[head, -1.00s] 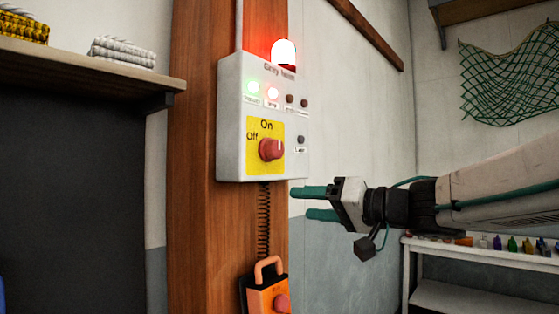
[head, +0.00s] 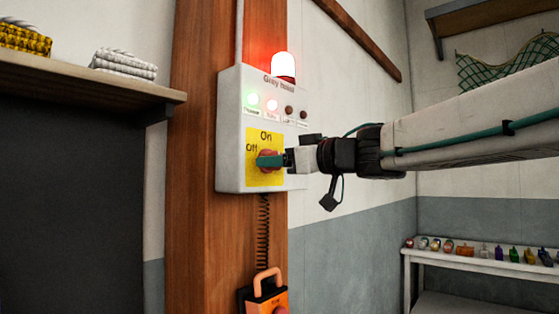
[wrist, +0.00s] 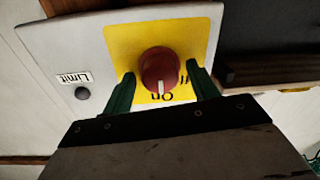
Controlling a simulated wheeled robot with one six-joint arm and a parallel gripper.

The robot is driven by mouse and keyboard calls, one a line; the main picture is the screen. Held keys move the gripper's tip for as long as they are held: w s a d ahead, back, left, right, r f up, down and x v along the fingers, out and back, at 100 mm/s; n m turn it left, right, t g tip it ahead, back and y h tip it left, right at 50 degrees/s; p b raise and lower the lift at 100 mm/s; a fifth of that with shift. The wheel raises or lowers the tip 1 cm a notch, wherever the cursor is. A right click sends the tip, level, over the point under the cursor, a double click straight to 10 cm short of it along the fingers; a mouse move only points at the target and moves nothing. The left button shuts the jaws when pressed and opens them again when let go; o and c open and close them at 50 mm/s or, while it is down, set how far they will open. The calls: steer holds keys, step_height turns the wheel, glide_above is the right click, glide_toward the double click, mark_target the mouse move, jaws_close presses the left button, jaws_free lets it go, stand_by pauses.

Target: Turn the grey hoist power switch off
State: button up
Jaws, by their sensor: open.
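The grey hoist box (head: 232,150) is fixed to a wooden post. Its red rotary switch (wrist: 160,70) sits on a yellow plate (wrist: 120,40) marked On and Off. In the wrist view the white mark on the knob points toward On. My gripper (wrist: 161,88) is open, with one green finger on each side of the knob; I cannot tell whether they touch it. In the head view my gripper (head: 272,160) covers most of the switch. A green lamp (head: 253,98) and a red lamp (head: 271,104) are lit on the box.
A red beacon (head: 284,66) glows on top of the box. An orange lockout-like device (head: 268,294) hangs below by a coiled cord. A shelf (head: 90,80) with folded ropes is at left.

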steer(key=c, duration=0.9)
steer(key=shift+n, duration=0.3)
steer(key=shift+s+a+f+n+h, duration=0.1)
steer(key=shift+n+h, duration=0.15)
steer(key=shift+n, duration=3.95)
steer(key=shift+s+a+f+n+h, duration=0.1)
steer(key=shift+n+h, duration=0.15)
steer(key=shift+n, duration=3.95)
steer(key=shift+d, duration=0.1)
steer(key=shift+c, duration=0.2)
steer(key=shift+w, duration=0.1)
